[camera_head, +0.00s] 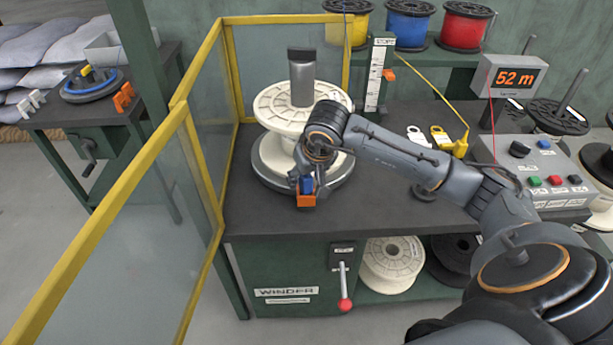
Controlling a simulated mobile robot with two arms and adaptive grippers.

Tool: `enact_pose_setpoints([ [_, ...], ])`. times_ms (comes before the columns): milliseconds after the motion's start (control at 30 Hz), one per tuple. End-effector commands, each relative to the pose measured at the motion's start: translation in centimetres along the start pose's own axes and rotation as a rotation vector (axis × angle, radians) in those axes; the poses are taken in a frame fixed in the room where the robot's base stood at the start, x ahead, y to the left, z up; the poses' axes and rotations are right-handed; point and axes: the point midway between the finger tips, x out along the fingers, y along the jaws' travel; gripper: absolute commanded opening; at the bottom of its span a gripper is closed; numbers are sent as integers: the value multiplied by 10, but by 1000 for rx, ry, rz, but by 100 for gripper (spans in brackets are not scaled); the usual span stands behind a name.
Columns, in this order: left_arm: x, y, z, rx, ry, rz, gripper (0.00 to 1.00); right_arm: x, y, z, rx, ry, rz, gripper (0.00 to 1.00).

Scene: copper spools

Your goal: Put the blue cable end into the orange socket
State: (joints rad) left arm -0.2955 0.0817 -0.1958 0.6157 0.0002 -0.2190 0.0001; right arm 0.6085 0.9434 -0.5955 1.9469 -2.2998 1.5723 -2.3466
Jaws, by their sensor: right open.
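The orange socket (306,201) is a small block at the front edge of the winder bench, in front of the white spool. The blue cable end (307,184) is a small blue block directly above it, seeming to touch or enter its top; the depth cannot be told. My right gripper (304,178) reaches in from the right and is open, its fingers around or just behind the blue piece. The fingers are small and partly hidden by my wrist. My left gripper is not in view.
The white spool (276,106) on its round base stands close behind my right gripper. A yellow-framed guard (213,150) closes the bench's left side. A control box (541,172) stands at right, and a red-knobbed lever (344,290) hangs on the front.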

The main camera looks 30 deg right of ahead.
Motion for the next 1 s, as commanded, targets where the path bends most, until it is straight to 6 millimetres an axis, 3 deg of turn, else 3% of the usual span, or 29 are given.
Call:
enact_pose_setpoints([
  [500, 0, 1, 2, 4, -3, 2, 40, -68, 1, -1, 0, 4, 0, 52],
  [1000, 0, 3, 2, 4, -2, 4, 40, -78, 1, 0, 1, 1, 0, 52],
])
